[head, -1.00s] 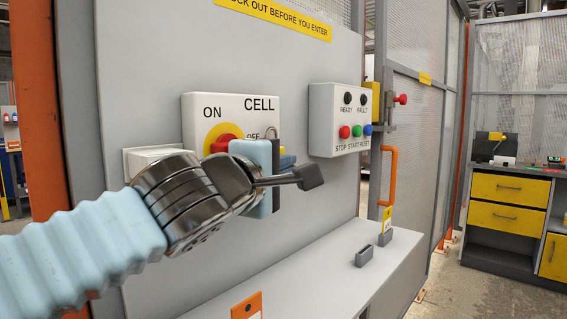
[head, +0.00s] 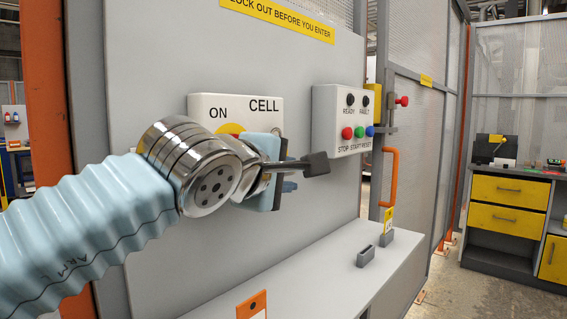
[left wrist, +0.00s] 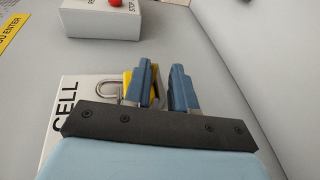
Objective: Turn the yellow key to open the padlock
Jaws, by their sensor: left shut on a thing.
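The padlock's silver shackle (left wrist: 108,92) shows in the left wrist view in front of the white CELL box. A yellow part (left wrist: 127,82) sits by the shackle, partly behind a finger; I cannot tell whether it is padlock or key. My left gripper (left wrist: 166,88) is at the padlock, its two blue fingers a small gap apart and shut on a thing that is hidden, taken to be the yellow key. In the head view my left gripper (head: 287,187) covers the lower right of the box and most of the padlock. The right gripper is out of view.
The white CELL box (head: 205,106) is on a grey panel under a yellow sign (head: 278,20). A button box (head: 325,125) is to its right. A grey ledge (head: 325,265) runs below, with an orange tag (head: 251,303) in front. An orange handle (head: 390,178) stands farther right.

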